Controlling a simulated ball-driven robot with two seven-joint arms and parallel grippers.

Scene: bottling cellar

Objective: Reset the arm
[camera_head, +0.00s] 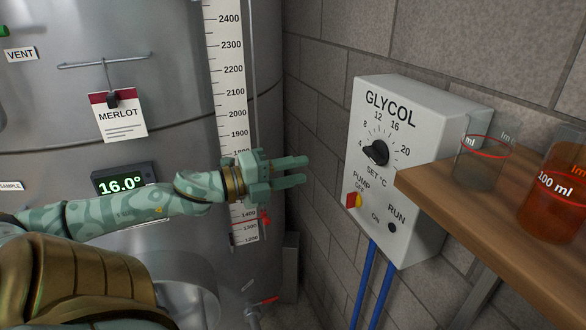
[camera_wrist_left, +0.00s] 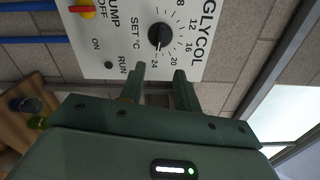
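My left arm (camera_head: 130,208) reaches in from the left across the front of the steel tank. My left gripper (camera_head: 305,170) is open and empty, its two fingers apart, and it points right toward the glycol control box (camera_head: 385,103). In the left wrist view the open gripper (camera_wrist_left: 160,75) has nothing between its fingers. The box's black dial knob (camera_wrist_left: 160,36) lies beyond the fingertips there, and they look apart from it. My right gripper is in neither view.
A wooden shelf (camera_head: 470,208) at the right holds a clear beaker (camera_head: 480,168) and one with orange-red liquid (camera_head: 553,212). The steel tank (camera_head: 170,100) carries a level scale (camera_head: 229,85), a MERLOT tag (camera_head: 120,118) and a 16.0° display (camera_head: 120,182). Blue pipes (camera_head: 365,285) run below the box.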

